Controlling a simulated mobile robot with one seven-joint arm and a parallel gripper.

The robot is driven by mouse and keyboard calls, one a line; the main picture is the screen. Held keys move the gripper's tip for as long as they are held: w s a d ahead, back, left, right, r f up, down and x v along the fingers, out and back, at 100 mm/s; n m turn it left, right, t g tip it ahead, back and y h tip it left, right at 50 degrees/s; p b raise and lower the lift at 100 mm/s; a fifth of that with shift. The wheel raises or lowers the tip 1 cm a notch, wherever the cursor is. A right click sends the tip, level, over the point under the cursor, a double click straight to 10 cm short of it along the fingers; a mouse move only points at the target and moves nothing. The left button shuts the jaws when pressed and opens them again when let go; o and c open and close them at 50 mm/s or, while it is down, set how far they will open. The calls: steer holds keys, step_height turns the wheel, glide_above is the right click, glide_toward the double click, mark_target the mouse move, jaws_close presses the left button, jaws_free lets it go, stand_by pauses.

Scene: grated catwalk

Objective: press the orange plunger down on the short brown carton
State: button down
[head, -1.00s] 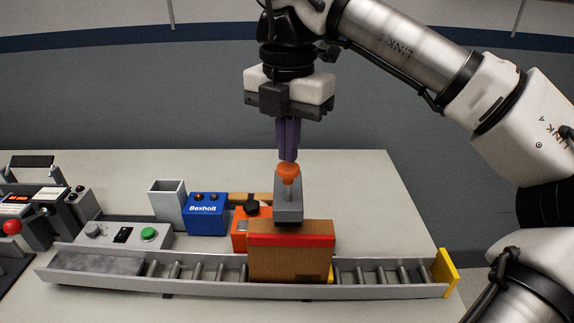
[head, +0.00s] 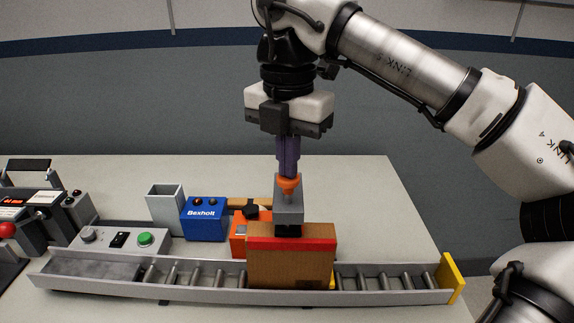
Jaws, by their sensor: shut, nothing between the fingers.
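The short brown carton (head: 290,268) with a red band along its top stands on the roller conveyor (head: 200,281). A grey stamp block (head: 288,208) with a black base sits at the carton's top edge; whether it rests on the carton or just behind it I cannot tell. The orange plunger (head: 289,187) sticks up from the grey block. My gripper (head: 288,174) points straight down, fingers shut and empty, with the tips at the plunger's top, apparently touching it. The tips' exact contact is too small to tell.
A yellow end stop (head: 451,277) closes the conveyor's right end. Behind the conveyor are a blue Bexholt box (head: 205,219), a grey open bin (head: 166,208) and an orange device (head: 239,235). A control box with a green button (head: 146,239) stands left. The table's right side is clear.

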step_height(320, 180, up, 10)
steer(key=p, duration=0.7)
steer(key=shift+f+p, duration=0.25)
steer(key=shift+p, duration=0.05)
stand_by(0.6)
